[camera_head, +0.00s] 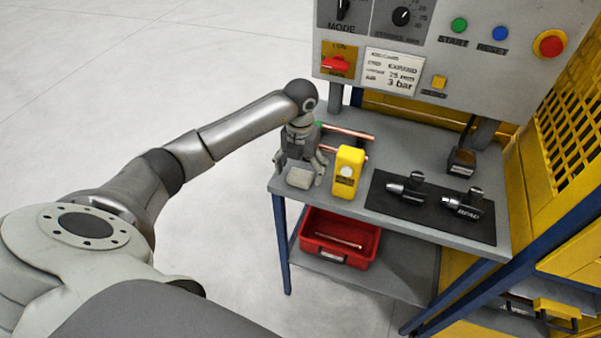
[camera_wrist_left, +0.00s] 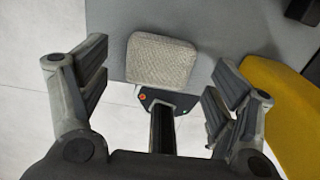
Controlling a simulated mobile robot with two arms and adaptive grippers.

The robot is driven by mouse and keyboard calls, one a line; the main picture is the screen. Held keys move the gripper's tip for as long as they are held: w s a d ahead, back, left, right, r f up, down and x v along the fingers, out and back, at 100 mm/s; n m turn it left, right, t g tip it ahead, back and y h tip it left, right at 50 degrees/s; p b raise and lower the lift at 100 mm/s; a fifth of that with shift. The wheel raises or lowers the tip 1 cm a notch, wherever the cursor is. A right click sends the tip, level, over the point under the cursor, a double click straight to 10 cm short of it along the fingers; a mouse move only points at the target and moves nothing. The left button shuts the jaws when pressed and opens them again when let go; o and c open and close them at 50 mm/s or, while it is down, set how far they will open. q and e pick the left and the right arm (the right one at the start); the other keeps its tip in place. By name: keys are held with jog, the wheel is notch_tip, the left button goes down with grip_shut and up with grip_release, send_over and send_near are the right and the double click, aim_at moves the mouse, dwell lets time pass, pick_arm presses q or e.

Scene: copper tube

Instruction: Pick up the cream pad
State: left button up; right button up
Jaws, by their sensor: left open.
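The cream pad (camera_head: 300,178) is a small pale block with rounded corners, lying on the grey bench top near its front left corner. In the left wrist view the pad (camera_wrist_left: 161,60) shows a woven surface and lies ahead of the fingertips, centred a little left of midway between them. My left gripper (camera_head: 301,170) points down over the pad with its fingers spread on either side. In the left wrist view the gripper (camera_wrist_left: 160,85) is open, with nothing between its fingers. My right gripper is not in view.
A yellow block-shaped device (camera_head: 347,172) stands close to the right of the left gripper. Copper tubes (camera_head: 348,133) lie behind. A black mat (camera_head: 420,222) with two tools is farther right. A red bin (camera_head: 338,238) sits on the lower shelf. The control panel (camera_head: 440,45) rises behind.

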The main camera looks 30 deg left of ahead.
aim_at(300, 175)
pick_arm(q)
jog(key=shift+s+f, duration=0.1)
jog(key=shift+f, duration=0.75)
jog(key=shift+c, duration=1.6)
jog(key=c, duration=0.7)
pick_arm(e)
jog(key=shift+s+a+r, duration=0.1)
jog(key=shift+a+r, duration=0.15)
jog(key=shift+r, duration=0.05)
pick_arm(q)
notch_tip(300, 175, up, 9)
jog(key=b, duration=0.2)
jog(key=shift+r+b, duration=0.1)
jog(key=shift+b, duration=0.3)
jog(key=shift+r, duration=0.45)
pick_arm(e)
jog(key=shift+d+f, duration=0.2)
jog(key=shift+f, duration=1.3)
